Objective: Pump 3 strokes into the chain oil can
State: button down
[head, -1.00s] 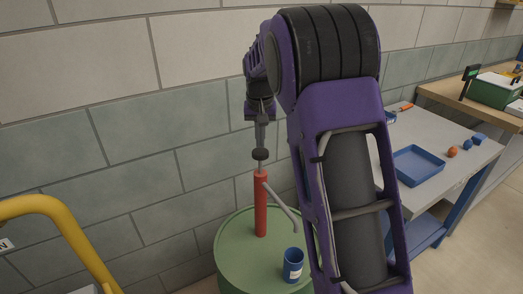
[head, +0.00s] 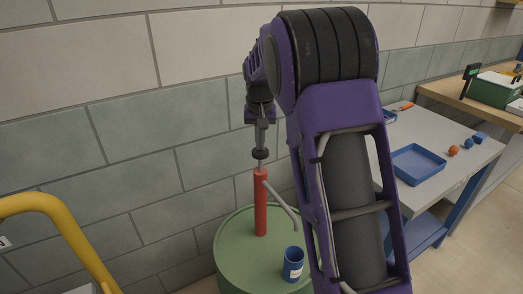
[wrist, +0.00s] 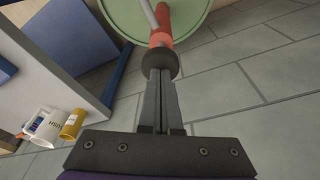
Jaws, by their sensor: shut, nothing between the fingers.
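A red hand pump (head: 260,204) stands upright on a green drum (head: 236,252), with a grey spout bending down to the right. A blue can with a pale label (head: 292,265) stands on the drum, near the spout's end. The pump's black knob (head: 260,154) sits on a thin rod a little above the red body. My gripper (head: 260,143) points down right above the knob and is shut with nothing held. In the wrist view the fingers (wrist: 161,90) are together, their tips at the black knob (wrist: 161,62); I cannot tell whether they touch it.
A block wall stands close behind the drum. A yellow rail (head: 60,215) is at the left. A grey workbench (head: 455,185) with a blue tray (head: 418,165) is at the right. A white mug (wrist: 43,124) and a yellow can (wrist: 73,124) show in the wrist view.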

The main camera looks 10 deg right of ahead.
aim_at(261, 153)
jog(key=shift+s+b+x, duration=0.2)
jog(key=shift+b+x, duration=0.35)
jog(key=shift+x, duration=0.5)
jog(key=shift+s+b+x, duration=0.25)
jog(key=shift+b+x, duration=0.25)
jog(key=shift+x, duration=0.5)
jog(key=shift+w+p+v, duration=0.2)
jog(key=shift+p+v, duration=0.55)
jog(key=shift+v, duration=0.2)
jog(key=shift+w+p+v, duration=0.2)
jog(key=shift+p+v, duration=0.6)
jog(key=shift+v, duration=0.2)
jog(key=shift+w+p+v, duration=0.2)
jog(key=shift+p+v, duration=0.55)
jog(key=shift+v, duration=0.2)
jog(key=shift+d+r, duration=0.1)
